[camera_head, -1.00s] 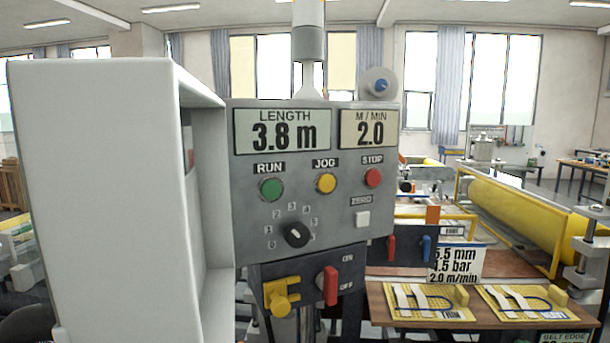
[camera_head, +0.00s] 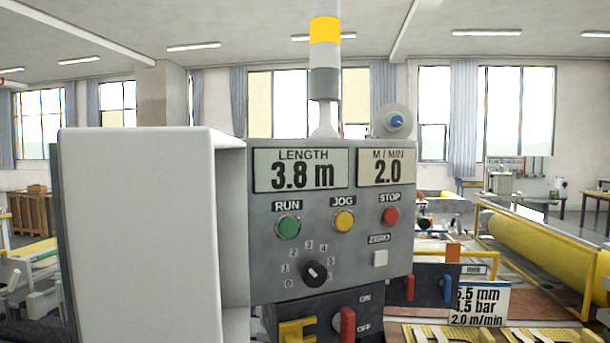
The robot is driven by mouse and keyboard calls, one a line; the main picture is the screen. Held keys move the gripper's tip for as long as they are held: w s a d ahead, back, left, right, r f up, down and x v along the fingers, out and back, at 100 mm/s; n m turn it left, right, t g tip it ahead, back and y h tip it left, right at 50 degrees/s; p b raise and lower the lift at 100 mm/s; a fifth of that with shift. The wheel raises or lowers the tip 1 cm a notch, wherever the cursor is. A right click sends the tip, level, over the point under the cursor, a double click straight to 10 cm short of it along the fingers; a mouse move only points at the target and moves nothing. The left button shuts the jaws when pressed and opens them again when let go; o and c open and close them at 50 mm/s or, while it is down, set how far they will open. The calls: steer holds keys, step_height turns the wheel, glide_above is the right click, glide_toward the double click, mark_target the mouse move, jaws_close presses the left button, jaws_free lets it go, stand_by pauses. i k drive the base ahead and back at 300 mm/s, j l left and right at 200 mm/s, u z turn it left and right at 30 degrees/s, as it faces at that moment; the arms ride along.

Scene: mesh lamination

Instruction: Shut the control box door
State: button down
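The control box (camera_head: 345,232) is a grey panel in the middle of the head view, with two number displays, green, yellow and red buttons and a dial. A pale grey, box-shaped door (camera_head: 140,235) stands at its left, large and close to the camera. It appears to stand open, swung out from the panel, with its thick edge (camera_head: 232,225) towards the box. The panel front is uncovered. The hinge and the door's bottom are hidden or out of frame. My gripper is not in view.
A yellow switch handle (camera_head: 297,332) and a red switch handle (camera_head: 347,325) stick out below the box. A light tower (camera_head: 324,60) rises above it. A yellow roller (camera_head: 540,248) and a sign card (camera_head: 478,303) are at the right.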

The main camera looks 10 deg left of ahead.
mark_target(155, 224)
steer(key=u, duration=0.85)
